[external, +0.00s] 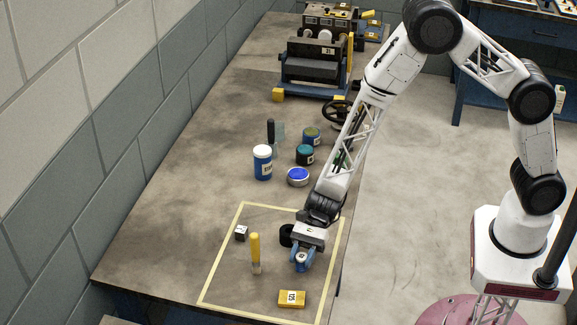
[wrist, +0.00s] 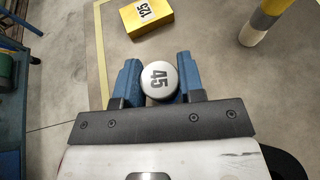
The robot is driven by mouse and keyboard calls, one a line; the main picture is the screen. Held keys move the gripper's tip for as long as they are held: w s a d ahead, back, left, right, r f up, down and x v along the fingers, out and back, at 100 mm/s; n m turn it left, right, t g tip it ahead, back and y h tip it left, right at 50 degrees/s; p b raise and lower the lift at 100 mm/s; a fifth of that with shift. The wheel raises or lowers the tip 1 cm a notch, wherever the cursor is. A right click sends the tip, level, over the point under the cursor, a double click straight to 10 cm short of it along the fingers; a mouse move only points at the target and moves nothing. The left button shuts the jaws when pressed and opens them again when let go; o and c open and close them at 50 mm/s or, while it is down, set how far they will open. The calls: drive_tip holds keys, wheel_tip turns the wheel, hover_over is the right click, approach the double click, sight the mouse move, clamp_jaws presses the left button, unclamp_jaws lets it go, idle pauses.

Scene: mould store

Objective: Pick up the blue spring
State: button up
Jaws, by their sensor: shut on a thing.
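My gripper (external: 302,262) is low over the yellow-outlined area of the table, its blue fingers pointing down. In the wrist view, my gripper (wrist: 156,82) is shut on a round piece (wrist: 159,79) with a pale grey top marked 45, one finger on each side. In the external view the round piece (external: 301,259) shows only as a small pale top between the fingers. Its sides are mostly hidden, so I cannot tell its body colour or whether it touches the table. No other spring is visible.
A yellow block marked 125 (external: 292,298) lies in front. A black round part (external: 287,236) is close behind my gripper. Jars, including a blue one (external: 263,165), stand farther back.

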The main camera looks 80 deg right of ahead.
sight(302, 256)
drive_tip(key=shift+r, duration=0.1)
drive_tip(key=shift+r, duration=1.6)
drive_tip(key=s+d, duration=0.3)
drive_tip(key=s, duration=0.4)
drive_tip(key=s+d+r, duration=0.1)
drive_tip(key=s+d, duration=0.2)
drive_tip(key=s, duration=0.4)
drive_tip(key=shift+s+d+r, duration=0.15)
drive_tip(key=shift+s+r, duration=0.15)
drive_tip(key=shift+s, duration=0.1)
